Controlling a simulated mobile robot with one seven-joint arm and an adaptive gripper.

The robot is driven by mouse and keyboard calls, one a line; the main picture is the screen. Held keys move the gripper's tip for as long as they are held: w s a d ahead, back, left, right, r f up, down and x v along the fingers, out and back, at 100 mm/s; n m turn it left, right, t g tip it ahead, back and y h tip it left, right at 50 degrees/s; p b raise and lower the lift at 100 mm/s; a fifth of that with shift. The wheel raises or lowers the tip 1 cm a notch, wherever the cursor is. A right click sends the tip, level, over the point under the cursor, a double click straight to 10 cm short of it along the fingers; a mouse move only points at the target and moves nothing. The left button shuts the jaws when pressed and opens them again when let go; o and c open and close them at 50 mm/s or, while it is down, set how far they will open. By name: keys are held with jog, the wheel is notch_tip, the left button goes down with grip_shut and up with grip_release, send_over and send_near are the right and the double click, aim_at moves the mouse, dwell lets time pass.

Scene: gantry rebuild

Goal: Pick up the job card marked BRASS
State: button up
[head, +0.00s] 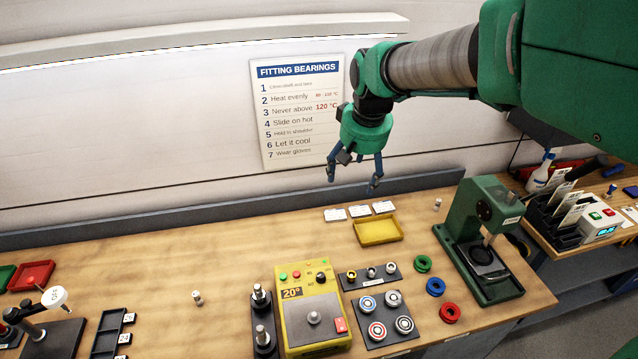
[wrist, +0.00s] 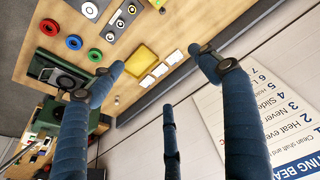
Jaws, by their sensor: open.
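Three small white cards lie in a row at the back of the wooden bench: a left card (head: 335,214), a middle card (head: 360,211) and a right card (head: 383,207). Their print is too small to read, so I cannot tell which says BRASS. The same row of cards (wrist: 160,70) shows in the wrist view, beside a yellow tray (wrist: 142,59). My gripper (head: 353,181) is open and empty, in the air above the back of the bench, apart from the cards. Its blue fingers (wrist: 156,62) spread wide in the wrist view.
The yellow tray (head: 379,231) is just in front of the cards. A green press (head: 482,240) stands to their right, a yellow heater box (head: 312,318) in front. A rack with several upright cards (head: 562,205) is on the far-right bench. Bare bench lies left of the cards.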

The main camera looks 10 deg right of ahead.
jog(key=w+d+f+p, duration=0.15)
jog(key=w+f, duration=0.25)
jog(key=w, duration=0.6)
jog(key=g+p, duration=0.3)
jog(key=p, duration=0.4)
send_over(335, 214)
notch_tip(335, 214, down, 25)
jog(key=shift+w+a+r, duration=0.1)
jog(key=shift+f+p, duration=0.3)
jog(key=shift+f, duration=4)
jog(key=shift+f+p, duration=0.5)
jog(key=shift+f, duration=2.05)
